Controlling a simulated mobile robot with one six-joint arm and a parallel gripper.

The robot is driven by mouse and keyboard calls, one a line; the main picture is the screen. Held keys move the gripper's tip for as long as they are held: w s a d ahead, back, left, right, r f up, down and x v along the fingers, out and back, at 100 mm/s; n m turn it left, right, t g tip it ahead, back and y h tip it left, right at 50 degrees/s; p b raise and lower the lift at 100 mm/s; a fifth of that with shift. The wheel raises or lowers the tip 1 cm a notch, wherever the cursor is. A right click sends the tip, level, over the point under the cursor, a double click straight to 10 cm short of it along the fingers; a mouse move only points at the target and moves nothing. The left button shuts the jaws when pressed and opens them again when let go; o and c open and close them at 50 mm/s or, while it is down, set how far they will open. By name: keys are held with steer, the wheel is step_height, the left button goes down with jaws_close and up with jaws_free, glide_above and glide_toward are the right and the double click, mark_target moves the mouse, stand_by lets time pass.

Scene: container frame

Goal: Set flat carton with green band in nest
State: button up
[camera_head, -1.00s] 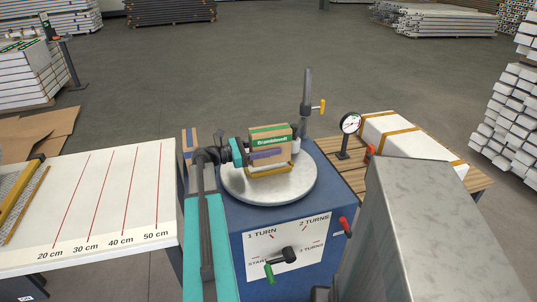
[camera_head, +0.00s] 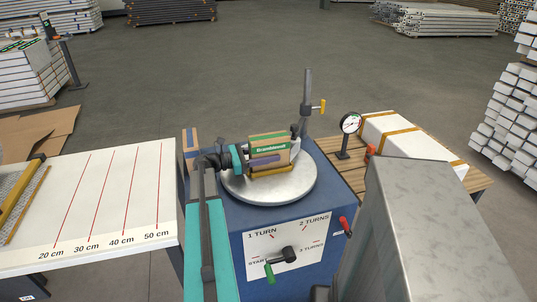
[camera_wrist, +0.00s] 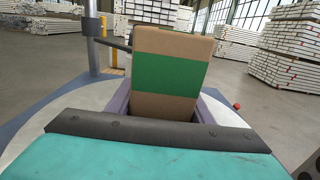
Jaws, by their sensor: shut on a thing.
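The flat brown carton with a green band (camera_head: 270,146) stands on edge over the round grey turntable plate (camera_head: 296,187). It also shows in the wrist view (camera_wrist: 168,70), upright between purple fingers. My gripper (camera_head: 264,160), seen from the left, is shut on the carton; its fingers flank it in the wrist view (camera_wrist: 165,108). A yellow piece (camera_head: 272,172), apparently the nest, is on the plate directly under the carton. The carton's lower edge is hidden by the finger and yellow piece, so I cannot tell whether it touches the bottom.
The plate tops a blue cabinet (camera_head: 335,165) with a green-handled crank (camera_head: 270,270) and turn markings. A dark post (camera_head: 307,95) with a yellow lever stands behind the plate. A dial gauge (camera_head: 350,123) is at right. A white table (camera_head: 100,205) with red lines is at left.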

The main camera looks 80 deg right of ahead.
mark_target(250, 156)
steer(key=o, duration=1.4)
steer(key=shift+f, duration=0.1)
steer(key=shift+b+v, duration=0.4)
steer(key=shift+v, duration=3.35)
steer(key=shift+r, duration=0.2)
